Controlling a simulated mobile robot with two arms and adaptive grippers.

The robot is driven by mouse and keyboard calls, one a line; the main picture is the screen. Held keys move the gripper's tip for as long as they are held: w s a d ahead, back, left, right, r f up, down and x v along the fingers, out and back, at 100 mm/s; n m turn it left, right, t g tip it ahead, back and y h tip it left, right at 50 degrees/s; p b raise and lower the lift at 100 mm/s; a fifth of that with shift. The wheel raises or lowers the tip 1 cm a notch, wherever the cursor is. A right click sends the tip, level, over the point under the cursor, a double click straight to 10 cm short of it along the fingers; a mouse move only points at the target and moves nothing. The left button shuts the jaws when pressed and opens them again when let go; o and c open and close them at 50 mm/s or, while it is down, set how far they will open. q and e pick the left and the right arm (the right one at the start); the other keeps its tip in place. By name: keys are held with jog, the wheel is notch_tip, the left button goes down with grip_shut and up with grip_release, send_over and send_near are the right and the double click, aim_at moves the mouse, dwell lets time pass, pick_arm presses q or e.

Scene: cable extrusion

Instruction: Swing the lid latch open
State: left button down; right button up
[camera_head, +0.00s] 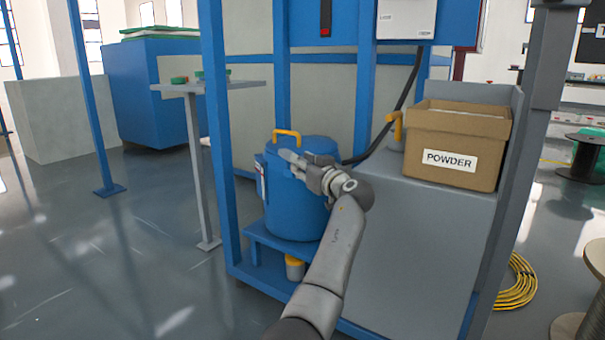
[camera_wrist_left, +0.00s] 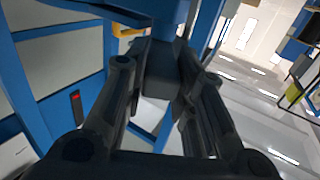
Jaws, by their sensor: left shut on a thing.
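A blue drum (camera_head: 290,207) with a blue lid (camera_head: 318,146) stands on a blue step inside the frame. A yellow handle (camera_head: 287,134) sticks up from the lid, and it also shows near the top of the wrist view (camera_wrist_left: 122,30). My left gripper (camera_head: 292,160) is at the drum's upper front edge, just below the yellow handle. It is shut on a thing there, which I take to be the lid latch. The fingers hide most of the latch, so its angle cannot be told. The fingers (camera_wrist_left: 155,105) also show in the wrist view. My right gripper is not in view.
A cardboard box marked POWDER (camera_head: 455,145) stands on a grey cabinet (camera_head: 420,235) to the right. Blue posts (camera_head: 219,120) rise left of the drum. A small grey table (camera_head: 210,88) stands further left. A yellow cable coil (camera_head: 518,283) lies on the floor at right.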

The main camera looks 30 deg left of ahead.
pick_arm(q)
jog(key=shift+w+d+n+g+y, duration=0.1)
jog(key=shift+w+n+g+y, duration=0.15)
jog(key=shift+n+g+y, duration=0.25)
jog(key=shift+w+g, duration=0.15)
jog(key=shift+g, duration=0.25)
jog(key=c, duration=1.2)
grip_release()
jog(key=shift+b, duration=0.3)
jog(key=shift+d, duration=0.15)
jog(key=v, duration=1.2)
